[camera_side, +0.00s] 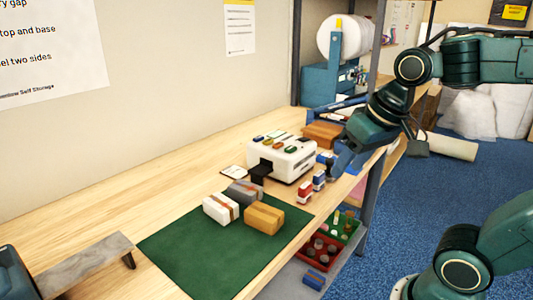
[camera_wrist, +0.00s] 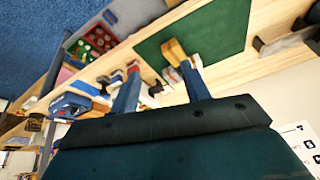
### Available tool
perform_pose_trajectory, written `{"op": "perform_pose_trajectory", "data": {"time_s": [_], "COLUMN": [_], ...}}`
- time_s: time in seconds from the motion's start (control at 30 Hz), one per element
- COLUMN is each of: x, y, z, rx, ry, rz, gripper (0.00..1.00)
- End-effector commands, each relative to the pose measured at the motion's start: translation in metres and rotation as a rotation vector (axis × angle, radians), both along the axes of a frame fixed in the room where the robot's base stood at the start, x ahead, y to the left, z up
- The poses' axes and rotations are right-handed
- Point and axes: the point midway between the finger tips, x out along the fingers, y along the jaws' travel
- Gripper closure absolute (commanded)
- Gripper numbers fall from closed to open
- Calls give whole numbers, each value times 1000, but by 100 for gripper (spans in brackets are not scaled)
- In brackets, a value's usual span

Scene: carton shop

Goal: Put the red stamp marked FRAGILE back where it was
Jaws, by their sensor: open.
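A small red and white block (camera_side: 304,192), which may be the red stamp, stands near the table's front edge in the side view. No FRAGILE mark can be read on it. A similar blue and white block (camera_side: 319,180) stands just behind it. My gripper (camera_side: 337,163) is open, tilted down over the table edge, close to the blue and white block. In the wrist view my gripper (camera_wrist: 160,76) has its two blue fingers apart, with nothing clearly held between them. A red piece (camera_wrist: 133,67) shows by the left fingertip.
A white machine (camera_side: 282,158) with small coloured pieces on top stands behind the blocks. Several parcels, including a yellow-brown one (camera_side: 263,217), are on the green mat (camera_side: 175,250). Red and green bins (camera_side: 322,252) sit below the table edge.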

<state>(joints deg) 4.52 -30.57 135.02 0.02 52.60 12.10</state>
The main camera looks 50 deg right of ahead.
Motion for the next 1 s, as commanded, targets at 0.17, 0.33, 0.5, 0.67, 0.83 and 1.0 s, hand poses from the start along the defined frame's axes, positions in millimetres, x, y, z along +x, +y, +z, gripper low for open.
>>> {"op": "perform_pose_trajectory", "data": {"time_s": [0.17, 0.33, 0.5, 0.67, 0.83, 1.0], "x": [-29, -44, -48, -48, -47, -47], "y": [12, 17, 18, 18, 18, 18], "z": [-5, -10, -12, -12, -12, -12], "rx": [-54, -86, -96, -96, -95, -95], "ry": [-55, -81, -87, -87, -87, -87], "rz": [158, 247, 272, 272, 270, 270], "gripper": [53, 53, 53, 53, 53, 53]}}
